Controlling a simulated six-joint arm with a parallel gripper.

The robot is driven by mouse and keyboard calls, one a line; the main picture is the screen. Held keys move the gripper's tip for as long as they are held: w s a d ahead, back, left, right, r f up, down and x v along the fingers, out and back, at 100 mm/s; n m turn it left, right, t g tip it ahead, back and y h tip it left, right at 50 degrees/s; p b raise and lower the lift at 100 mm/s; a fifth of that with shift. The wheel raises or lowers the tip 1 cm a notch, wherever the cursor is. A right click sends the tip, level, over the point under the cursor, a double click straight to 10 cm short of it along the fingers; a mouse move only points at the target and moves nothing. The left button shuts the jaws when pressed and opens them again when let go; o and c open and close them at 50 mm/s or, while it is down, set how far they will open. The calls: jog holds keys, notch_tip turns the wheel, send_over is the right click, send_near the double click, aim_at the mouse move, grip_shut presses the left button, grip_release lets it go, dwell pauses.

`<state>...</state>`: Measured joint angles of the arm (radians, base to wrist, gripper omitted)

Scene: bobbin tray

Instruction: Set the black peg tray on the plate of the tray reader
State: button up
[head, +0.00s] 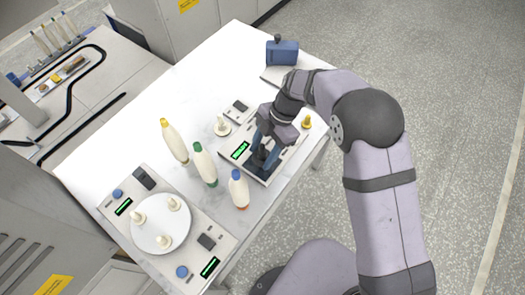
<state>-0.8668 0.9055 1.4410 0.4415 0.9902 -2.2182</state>
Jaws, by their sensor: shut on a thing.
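My gripper (264,150) points down over the tray reader (226,154), a pale box with a green display near the table's right edge. Its blue-grey fingers are shut on the black peg tray (262,163), a small dark shape low between the fingertips. The tray is over the reader's dark plate area. The gripper and arm hide part of both. I cannot tell whether the tray touches the plate or hangs just above it.
Bobbins with yellow (175,142), green (205,165) and blue (238,189) tops stand left of the reader. A device with a round white plate (160,238) holding pegs fills the front left. A blue box (282,52) stands at the back. The table's upper left is clear.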

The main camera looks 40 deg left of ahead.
jog(key=shift+f+b, duration=1.2)
jog(key=shift+f, duration=0.2)
jog(key=o, duration=1.1)
jog(key=shift+b+v, duration=1.25)
jog(key=shift+v, duration=2.5)
jog(key=shift+d, duration=0.1)
